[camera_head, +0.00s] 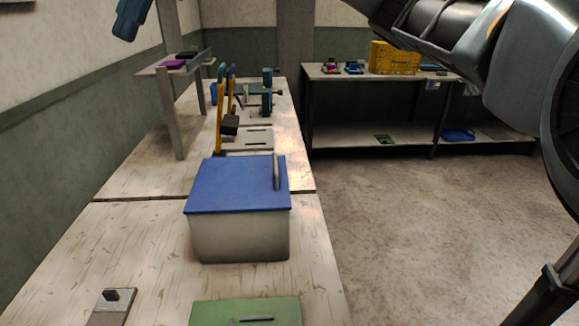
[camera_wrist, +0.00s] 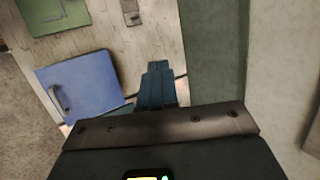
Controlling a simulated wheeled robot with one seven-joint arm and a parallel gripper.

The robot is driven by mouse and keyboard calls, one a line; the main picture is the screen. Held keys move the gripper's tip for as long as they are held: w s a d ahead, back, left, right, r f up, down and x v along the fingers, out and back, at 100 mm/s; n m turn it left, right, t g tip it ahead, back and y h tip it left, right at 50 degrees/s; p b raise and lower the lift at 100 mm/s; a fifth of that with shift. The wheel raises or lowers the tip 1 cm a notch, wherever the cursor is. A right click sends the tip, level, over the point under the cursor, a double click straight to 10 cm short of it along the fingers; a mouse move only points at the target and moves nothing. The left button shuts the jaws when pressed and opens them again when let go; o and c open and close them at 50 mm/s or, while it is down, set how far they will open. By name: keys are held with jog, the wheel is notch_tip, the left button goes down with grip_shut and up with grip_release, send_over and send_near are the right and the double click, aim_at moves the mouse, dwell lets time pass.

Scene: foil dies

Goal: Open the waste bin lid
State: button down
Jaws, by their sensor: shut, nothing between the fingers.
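The waste bin (camera_head: 238,235) is a pale grey box on the workbench. Its flat blue lid (camera_head: 228,185) is closed, with a grey upright handle (camera_head: 276,171) near the right edge. In the wrist view the lid (camera_wrist: 88,88) is at the left, with its handle (camera_wrist: 58,99) on the far side from my gripper. My gripper (camera_wrist: 155,68) has blue fingers that are shut and empty. It is over the wall side of the bench, beside the lid and apart from it. In the head view, blue finger tips (camera_head: 127,22) show at the top left.
A green plate (camera_head: 246,313) with a handle lies in front of the bin. A small grey block (camera_head: 110,306) is at the front left. Yellow-handled tools (camera_head: 224,108) and a raised shelf (camera_head: 172,68) stand behind. A far table (camera_head: 375,73) holds a yellow crate (camera_head: 394,58). The floor at the right is clear.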

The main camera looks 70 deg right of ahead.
jog(key=s+d+f+m+t+y+b, duration=0.6)
jog(key=s+d+f+m+t+y, duration=0.15)
jog(key=s+d+f, duration=0.55)
jog(key=s+d+f+m+t+h+b, duration=0.2)
jog(key=s+d+f+m+t, duration=0.1)
jog(key=s+f+m, duration=0.5)
jog(key=s+d+f+m+t+h+b, duration=0.2)
jog(key=s+d+f+m+t, duration=0.3)
jog(key=f, duration=0.6)
jog(key=w+a+r+n+g+p, duration=0.1)
jog(key=w+a+r+n+p, duration=0.1)
jog(key=w+a, duration=0.3)
jog(key=w, duration=0.3)
jog(key=shift+a+p, duration=0.3)
jog(key=shift+a, duration=0.05)
jog(key=shift+r, duration=0.1)
